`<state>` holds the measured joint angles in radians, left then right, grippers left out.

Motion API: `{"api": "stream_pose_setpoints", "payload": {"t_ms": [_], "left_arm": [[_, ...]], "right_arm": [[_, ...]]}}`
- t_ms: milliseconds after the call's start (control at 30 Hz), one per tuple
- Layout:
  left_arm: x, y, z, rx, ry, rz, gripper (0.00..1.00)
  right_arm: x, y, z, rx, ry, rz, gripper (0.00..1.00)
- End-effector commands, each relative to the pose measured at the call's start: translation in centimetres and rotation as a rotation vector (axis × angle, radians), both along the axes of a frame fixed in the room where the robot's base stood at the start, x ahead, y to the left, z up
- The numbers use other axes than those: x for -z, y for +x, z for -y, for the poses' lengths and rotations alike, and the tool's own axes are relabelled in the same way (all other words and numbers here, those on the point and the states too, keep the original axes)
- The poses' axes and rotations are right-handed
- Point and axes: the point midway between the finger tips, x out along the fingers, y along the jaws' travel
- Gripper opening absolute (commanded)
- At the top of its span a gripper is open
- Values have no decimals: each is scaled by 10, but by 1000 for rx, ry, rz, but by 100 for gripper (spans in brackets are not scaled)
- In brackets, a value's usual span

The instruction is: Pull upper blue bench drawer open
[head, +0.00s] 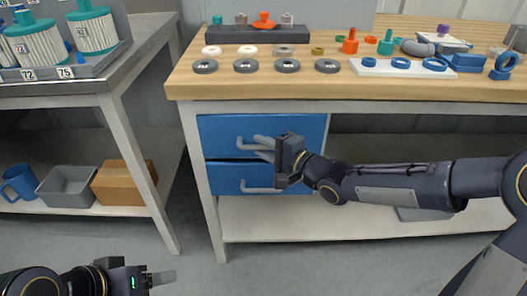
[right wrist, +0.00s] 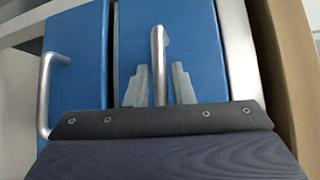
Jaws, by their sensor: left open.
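The upper blue drawer (head: 222,128) is under the wooden bench top, and its front looks flush with the frame. Its grey bar handle (head: 242,144) is partly hidden by my right gripper (head: 264,149). In the right wrist view, the handle (right wrist: 157,45) stands between the two fingers of this gripper (right wrist: 159,85), with a visible gap on each side. The right gripper is open around the handle. My left gripper (head: 160,277) is open and empty, low at the left, far from the drawer.
The lower blue drawer (head: 222,178) with its own handle (right wrist: 46,95) is right below. Rings and fittings lie on the bench top (head: 300,89). A side table (head: 60,101) at left carries filter vessels; its shelf holds a blue mug (head: 20,183), grey bin (head: 68,186) and brown box (head: 122,183).

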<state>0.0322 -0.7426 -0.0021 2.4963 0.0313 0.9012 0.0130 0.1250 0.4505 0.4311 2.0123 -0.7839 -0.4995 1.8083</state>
Motion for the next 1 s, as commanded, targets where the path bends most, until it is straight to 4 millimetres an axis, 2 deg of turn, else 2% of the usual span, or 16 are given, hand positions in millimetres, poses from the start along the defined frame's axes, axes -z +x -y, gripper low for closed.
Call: {"api": "stream_pose_setpoints", "payload": {"t_ms": [267,467,833,1000], "left_arm": [[1,0,0,0,0,0,67],[1,0,0,0,0,0,67],[0,0,0,0,0,0,67],[-2,0,0,0,0,0,67]], "right_arm": [[0,2,-2,1,-1,-1,22],[0,2,-2,1,-1,-1,0],[0,0,-2,1,0,-1,0],[0,-12,-2,1,-1,-2,0]]}}
